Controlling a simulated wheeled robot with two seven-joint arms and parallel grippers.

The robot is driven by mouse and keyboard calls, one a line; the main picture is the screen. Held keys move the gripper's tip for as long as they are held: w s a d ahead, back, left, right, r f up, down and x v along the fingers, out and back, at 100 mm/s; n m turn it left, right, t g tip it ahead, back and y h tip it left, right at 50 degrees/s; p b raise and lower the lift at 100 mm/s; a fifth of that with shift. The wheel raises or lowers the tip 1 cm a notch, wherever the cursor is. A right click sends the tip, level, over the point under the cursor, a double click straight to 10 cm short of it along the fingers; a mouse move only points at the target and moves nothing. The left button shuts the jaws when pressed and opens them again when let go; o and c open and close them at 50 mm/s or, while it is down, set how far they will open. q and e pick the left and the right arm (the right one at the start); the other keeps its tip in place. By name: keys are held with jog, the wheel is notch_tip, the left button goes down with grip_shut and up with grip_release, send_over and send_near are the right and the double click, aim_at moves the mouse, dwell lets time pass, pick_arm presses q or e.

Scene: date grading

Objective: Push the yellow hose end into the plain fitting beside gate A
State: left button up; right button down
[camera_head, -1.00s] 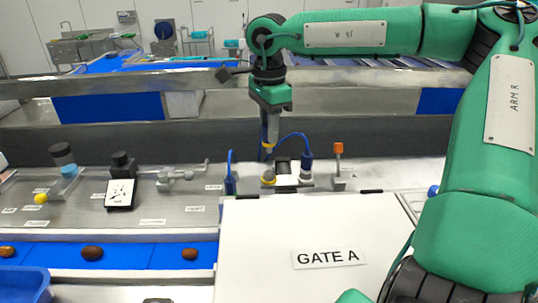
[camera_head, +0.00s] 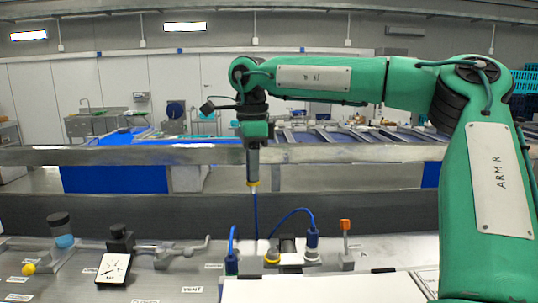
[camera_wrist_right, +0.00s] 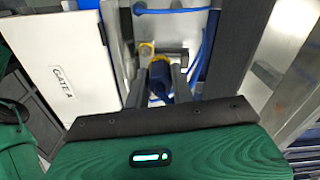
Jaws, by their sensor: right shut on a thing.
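My right gripper (camera_head: 253,180) points down, shut on the yellow hose end (camera_head: 253,184), high above the fittings. A blue hose (camera_head: 256,212) runs down below it. In the wrist view a dark blue cylinder (camera_wrist_right: 160,78) sits between my right fingers (camera_wrist_right: 160,88). Below stand a yellow-collared fitting (camera_head: 271,257) and a pale plain-collared fitting (camera_head: 311,256); a blue hose plug (camera_head: 312,238) stands on the pale one. Both are just behind the gate A panel (camera_head: 320,290), whose label shows in the wrist view. My left gripper is out of view.
An orange-topped lever (camera_head: 345,226) stands right of the fittings and a blue hose part (camera_head: 231,263) left of them. A gauge (camera_head: 114,266) and a yellow knob (camera_head: 28,269) are further left. A metal rail (camera_head: 350,152) crosses behind the gripper.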

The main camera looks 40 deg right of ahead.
jog(key=w+f+m, duration=0.1)
jog(key=w+f, duration=0.2)
jog(key=f, duration=0.5)
jog(key=w+a+f+m, duration=0.1)
jog(key=w+f+m, duration=0.1)
jog(key=f, duration=0.5)
jog(key=shift+w+f+m, duration=0.3)
jog(key=shift+w+f, duration=0.05)
jog(key=shift+w, duration=0.55)
jog(key=shift+a, duration=0.1)
jog(key=shift+b, duration=0.35)
jog(key=shift+f, duration=0.1)
jog(key=shift+f+b, duration=0.95)
jog(key=shift+b, duration=0.1)
jog(key=shift+f+b, duration=0.2)
jog(key=shift+b, duration=0.5)
dwell(0.5)
jog(key=shift+f+b, duration=1.2)
jog(key=shift+f, duration=0.05)
dwell(1.0)
